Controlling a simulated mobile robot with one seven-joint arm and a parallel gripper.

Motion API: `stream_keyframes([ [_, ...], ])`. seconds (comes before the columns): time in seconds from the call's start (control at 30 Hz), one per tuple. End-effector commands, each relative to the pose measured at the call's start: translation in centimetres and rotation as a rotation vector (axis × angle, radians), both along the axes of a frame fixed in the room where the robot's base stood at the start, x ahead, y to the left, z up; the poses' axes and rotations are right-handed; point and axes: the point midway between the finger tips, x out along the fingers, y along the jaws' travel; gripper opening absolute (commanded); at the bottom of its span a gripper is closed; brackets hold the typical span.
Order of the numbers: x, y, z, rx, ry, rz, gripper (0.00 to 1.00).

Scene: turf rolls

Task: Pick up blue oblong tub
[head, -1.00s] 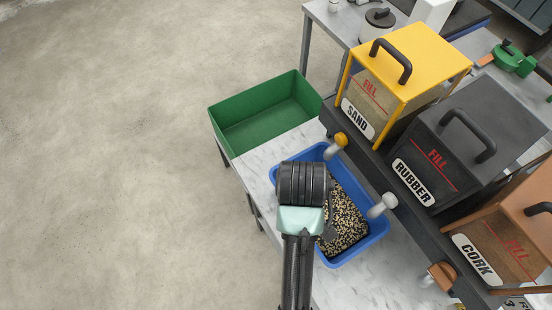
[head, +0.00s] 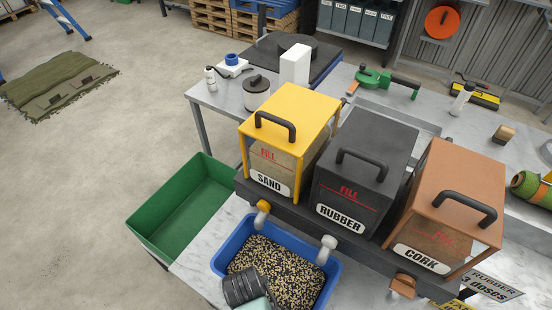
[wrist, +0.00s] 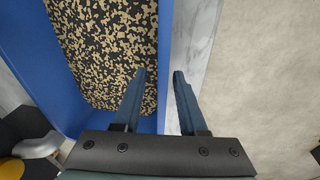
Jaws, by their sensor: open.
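The blue oblong tub (head: 331,281) stands on the marble-look bench below the dispensers. It holds black and tan granules (head: 276,268). In the wrist view the tub's blue wall (wrist: 88,117) runs down the left and middle. My gripper (wrist: 160,75) is open. Its left finger shows over the tub's inside and its right finger over the bench strip just outside, with the near rim between them. In the head view my dark wrist is at the tub's lower left edge, and the fingers are hidden.
A green bin (head: 185,208) stands left of the tub. Yellow sand (head: 290,130), black rubber (head: 366,170) and brown cork (head: 447,205) dispensers stand behind it, with spouts hanging close over the tub.

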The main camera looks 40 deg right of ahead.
Motion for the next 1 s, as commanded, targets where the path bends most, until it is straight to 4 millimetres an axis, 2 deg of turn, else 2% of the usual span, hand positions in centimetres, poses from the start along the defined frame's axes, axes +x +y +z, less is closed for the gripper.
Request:
stream_keyframes([
  [0.2, 0.2, -0.4, -2.4, 0.0, 0.0, -0.001, 0.42],
  [0.5, 0.3, -0.4, -2.7, -0.001, -0.001, 0.0, 0.42],
  [0.53, 0.3, -0.4, -2.7, -0.001, -0.001, 0.0, 0.4],
  [0.7, 0.3, -0.4, -2.7, 0.0, -0.001, 0.0, 0.09],
  [0.77, 0.3, -0.4, -2.7, 0.0, -0.001, 0.0, 0.0],
  [1.0, 0.3, -0.4, -2.7, 0.0, -0.001, -0.001, 0.0],
])
